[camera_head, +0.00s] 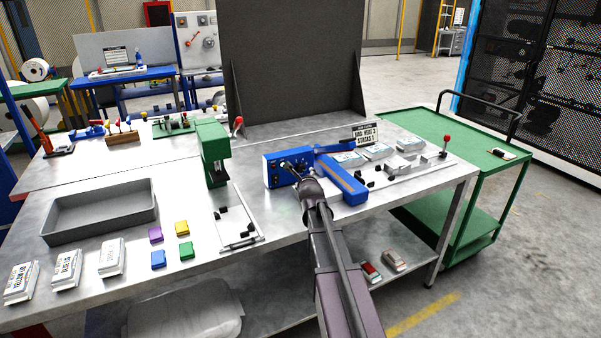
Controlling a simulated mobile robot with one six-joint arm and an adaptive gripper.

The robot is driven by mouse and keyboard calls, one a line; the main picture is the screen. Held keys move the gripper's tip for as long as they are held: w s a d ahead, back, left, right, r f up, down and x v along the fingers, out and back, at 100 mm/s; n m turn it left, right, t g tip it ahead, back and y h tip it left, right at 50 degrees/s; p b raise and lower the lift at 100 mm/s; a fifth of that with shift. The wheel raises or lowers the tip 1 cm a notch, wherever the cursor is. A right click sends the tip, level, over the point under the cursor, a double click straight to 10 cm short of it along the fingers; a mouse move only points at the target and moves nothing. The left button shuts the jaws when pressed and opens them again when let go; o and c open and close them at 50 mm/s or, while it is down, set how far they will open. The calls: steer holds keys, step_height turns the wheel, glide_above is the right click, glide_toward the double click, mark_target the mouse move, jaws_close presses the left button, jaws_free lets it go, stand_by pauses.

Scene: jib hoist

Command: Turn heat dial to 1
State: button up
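The blue heat unit (272,172) stands on the grey workbench with a long blue and tan arm (342,178) reaching to its right. Small knobs and a green spot show on its front face. I cannot make out which is the heat dial or its setting, as my gripper covers part of the face. My gripper (294,170) is right at this front face, seen from behind along my arm. Its fingers are small and dark here, and I cannot tell whether they are open, shut or touching a dial.
A green press (213,155) stands left of the unit. A grey tray (100,212), coloured blocks and white packs lie further left. A red-knobbed lever (445,146) and a green cart (438,128) are at right.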

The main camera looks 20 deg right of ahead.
mark_target(301, 169)
steer(key=b+x, duration=0.3)
steer(key=x, duration=0.8)
steer(key=shift+w, duration=0.25)
steer(key=c, duration=1.1)
